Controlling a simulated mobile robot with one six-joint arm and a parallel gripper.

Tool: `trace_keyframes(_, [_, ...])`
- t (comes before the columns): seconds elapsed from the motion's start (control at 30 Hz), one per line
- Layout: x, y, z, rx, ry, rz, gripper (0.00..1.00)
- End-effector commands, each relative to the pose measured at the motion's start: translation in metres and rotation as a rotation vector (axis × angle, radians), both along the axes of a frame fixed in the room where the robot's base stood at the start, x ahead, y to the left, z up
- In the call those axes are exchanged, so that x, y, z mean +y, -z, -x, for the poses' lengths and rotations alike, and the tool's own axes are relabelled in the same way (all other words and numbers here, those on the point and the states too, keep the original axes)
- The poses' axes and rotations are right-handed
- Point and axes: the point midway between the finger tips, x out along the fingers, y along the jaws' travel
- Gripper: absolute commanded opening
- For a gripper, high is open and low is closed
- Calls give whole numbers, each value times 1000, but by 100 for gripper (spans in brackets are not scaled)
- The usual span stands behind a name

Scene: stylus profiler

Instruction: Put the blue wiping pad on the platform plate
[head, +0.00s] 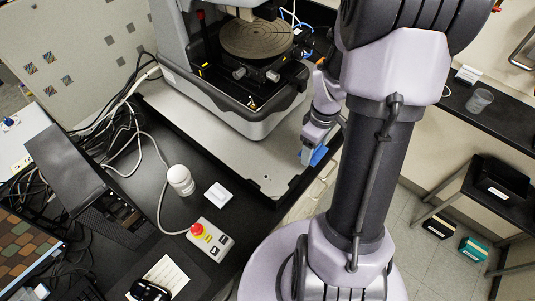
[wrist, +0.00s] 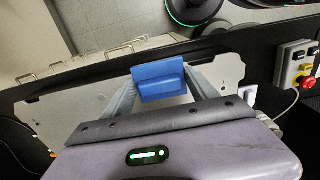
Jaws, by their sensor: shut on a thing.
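The blue wiping pad (head: 319,155) is held between the fingers of my gripper (head: 309,152), near the right edge of the bench. In the wrist view the pad (wrist: 160,78) sits between the two grey fingertips (wrist: 161,88), with its raised ridge towards me. The platform plate (head: 250,160) is the light grey metal sheet under the stylus profiler. In the wrist view the plate (wrist: 62,108) spreads behind and beside my fingers, and the pad overlaps its edge in the picture. The gap between pad and plate cannot be told. My gripper hides part of the plate.
The profiler (head: 235,110) with its round stage (head: 256,38) stands on the plate. The plate's front strip is bare.

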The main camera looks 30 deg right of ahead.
Motion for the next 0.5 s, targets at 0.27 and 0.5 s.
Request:
trace_keyframes(0.27, [82, 9, -40, -1, -8, 1, 30])
trace_keyframes(0.5, [108, 17, -52, 1, -2, -1, 30])
